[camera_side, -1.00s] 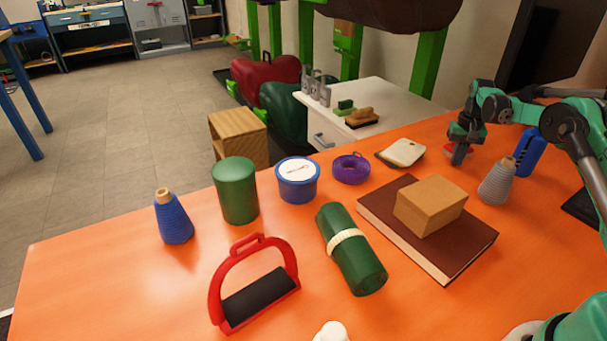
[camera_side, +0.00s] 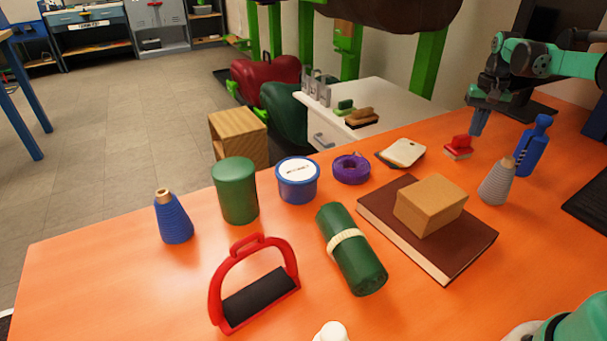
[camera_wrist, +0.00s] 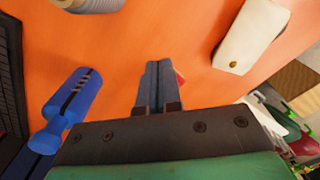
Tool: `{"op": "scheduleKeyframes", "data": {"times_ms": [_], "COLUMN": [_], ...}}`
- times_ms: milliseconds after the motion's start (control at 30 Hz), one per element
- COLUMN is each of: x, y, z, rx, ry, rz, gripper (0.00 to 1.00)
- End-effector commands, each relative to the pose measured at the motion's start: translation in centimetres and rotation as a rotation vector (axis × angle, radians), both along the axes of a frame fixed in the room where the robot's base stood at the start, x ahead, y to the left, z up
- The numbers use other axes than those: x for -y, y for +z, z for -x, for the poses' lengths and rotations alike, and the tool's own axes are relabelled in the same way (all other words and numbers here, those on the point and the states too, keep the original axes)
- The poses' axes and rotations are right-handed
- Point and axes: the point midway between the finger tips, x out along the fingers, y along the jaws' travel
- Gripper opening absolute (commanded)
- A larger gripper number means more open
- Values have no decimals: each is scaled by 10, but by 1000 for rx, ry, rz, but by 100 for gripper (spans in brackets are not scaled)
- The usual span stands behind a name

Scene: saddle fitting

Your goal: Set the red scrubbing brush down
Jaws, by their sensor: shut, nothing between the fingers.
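The red scrubbing brush (camera_side: 458,147) rests on the orange table (camera_side: 120,270) near its back right, with pale bristles along its lower edge. My gripper (camera_side: 477,131) is above and just behind it in the side view, apart from it. The fingers are shut together and empty. In the wrist view my gripper (camera_wrist: 157,70) points at the table, and only a small red bit of the brush (camera_wrist: 180,78) shows beside the fingers; the rest is hidden behind them.
A blue bottle (camera_side: 532,146) and a grey thread cone (camera_side: 496,182) stand to the right of the brush. A white-topped pad (camera_side: 402,152) lies to its left. A brown book (camera_side: 455,250) with a tan block (camera_side: 430,205) lies in front. Bare table surrounds the brush.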

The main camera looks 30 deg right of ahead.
Motion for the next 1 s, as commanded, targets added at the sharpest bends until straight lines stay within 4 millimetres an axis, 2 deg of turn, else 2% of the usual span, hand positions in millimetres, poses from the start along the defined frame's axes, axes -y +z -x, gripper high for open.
{"op": "scheduleKeyframes", "data": {"times_ms": [167,500,700,833,1000], "x": [4,12,15,16,17], "y": [2,6,8,9,8], "z": [6,23,32,37,38], "rx": [41,160,211,225,227], "ry": [-468,-1729,-2402,-2697,-2865], "rz": [5,-69,-178,-244,-287], "gripper": [0,0,0,0,0]}}
